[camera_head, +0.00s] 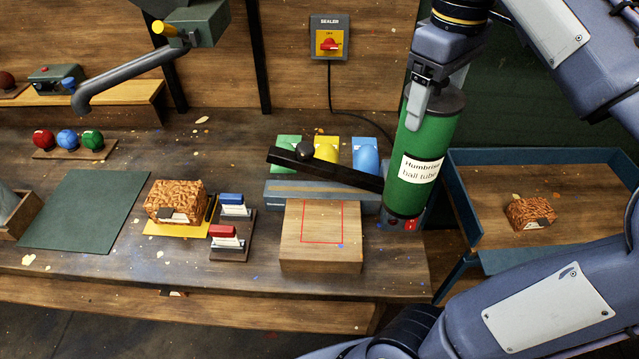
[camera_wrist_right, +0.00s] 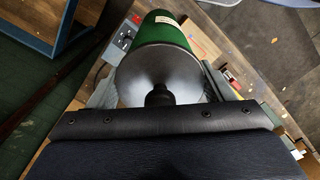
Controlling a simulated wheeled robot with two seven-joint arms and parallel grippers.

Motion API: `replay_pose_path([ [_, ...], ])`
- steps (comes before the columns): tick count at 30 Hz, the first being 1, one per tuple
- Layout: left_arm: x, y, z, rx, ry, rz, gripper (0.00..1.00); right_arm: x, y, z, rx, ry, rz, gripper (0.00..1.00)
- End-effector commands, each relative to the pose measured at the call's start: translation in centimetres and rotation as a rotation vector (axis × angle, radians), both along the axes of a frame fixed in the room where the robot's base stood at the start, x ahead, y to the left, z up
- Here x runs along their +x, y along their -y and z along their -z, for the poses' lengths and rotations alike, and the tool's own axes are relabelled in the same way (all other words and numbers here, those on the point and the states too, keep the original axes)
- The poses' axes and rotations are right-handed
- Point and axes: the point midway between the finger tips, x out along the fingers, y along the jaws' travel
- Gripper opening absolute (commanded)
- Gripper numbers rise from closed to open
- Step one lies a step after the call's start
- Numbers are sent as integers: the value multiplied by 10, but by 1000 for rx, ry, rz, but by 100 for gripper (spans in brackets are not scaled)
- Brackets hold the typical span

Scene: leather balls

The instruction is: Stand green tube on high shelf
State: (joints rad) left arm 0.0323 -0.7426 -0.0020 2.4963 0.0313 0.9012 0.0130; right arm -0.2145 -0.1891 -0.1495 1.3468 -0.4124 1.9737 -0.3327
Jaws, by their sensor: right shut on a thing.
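My left gripper is not in view.
The sealer with a black lever (camera_head: 325,170) and a wooden block (camera_head: 322,235) stand left of the tube. A blue-edged tray (camera_head: 472,262) with a brown block is at the right. A grey pipe (camera_head: 130,82) juts over the back left. A green mat (camera_head: 85,210) is bare.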

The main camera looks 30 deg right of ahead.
Motion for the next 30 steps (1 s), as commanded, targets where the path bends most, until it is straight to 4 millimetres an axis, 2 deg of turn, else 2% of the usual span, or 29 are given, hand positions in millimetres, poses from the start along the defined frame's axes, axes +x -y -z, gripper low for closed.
replay_pose_path([
  [5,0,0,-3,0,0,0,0,19,-14,10,0,-4,-6,20],
  [15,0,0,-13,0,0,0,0,73,-51,38,0,-4,-5,20],
  [22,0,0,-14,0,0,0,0,96,-67,74,-1,-4,-2,20],
  [30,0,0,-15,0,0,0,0,109,-75,93,1,-2,-2,20],
])
